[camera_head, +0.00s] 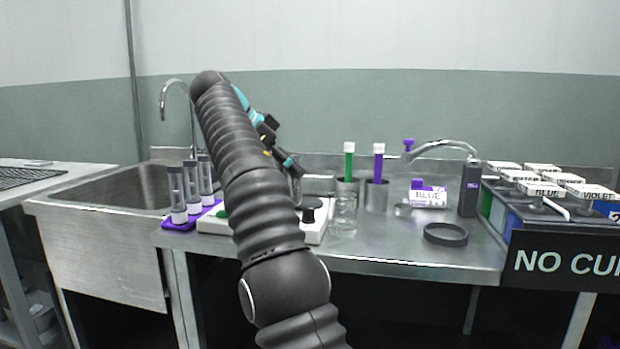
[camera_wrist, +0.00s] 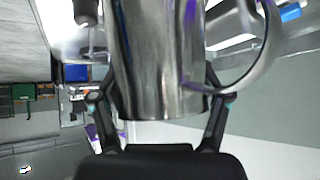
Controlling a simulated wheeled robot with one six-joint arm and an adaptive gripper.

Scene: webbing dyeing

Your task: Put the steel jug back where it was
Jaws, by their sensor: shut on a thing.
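The steel jug (camera_wrist: 150,60) fills the middle of the wrist view, with its loop handle on the right. My gripper (camera_wrist: 158,98) has a finger on either side of the jug and is shut on it. In the head view my gripper (camera_head: 291,166) is above the back of the steel counter, partly hidden behind my arm. A steel shape (camera_head: 318,184) just right of it may be the jug or part of the bench; I cannot tell. The jug's base and any contact with the counter are hidden in the head view.
A white device (camera_head: 316,228), a glass beaker (camera_head: 343,216) and steel cups (camera_head: 377,196) with green and purple tubes stand close by. A black ring (camera_head: 446,234) lies at right. A purple tube rack (camera_head: 181,222) stands at left near the sink (camera_head: 125,187).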

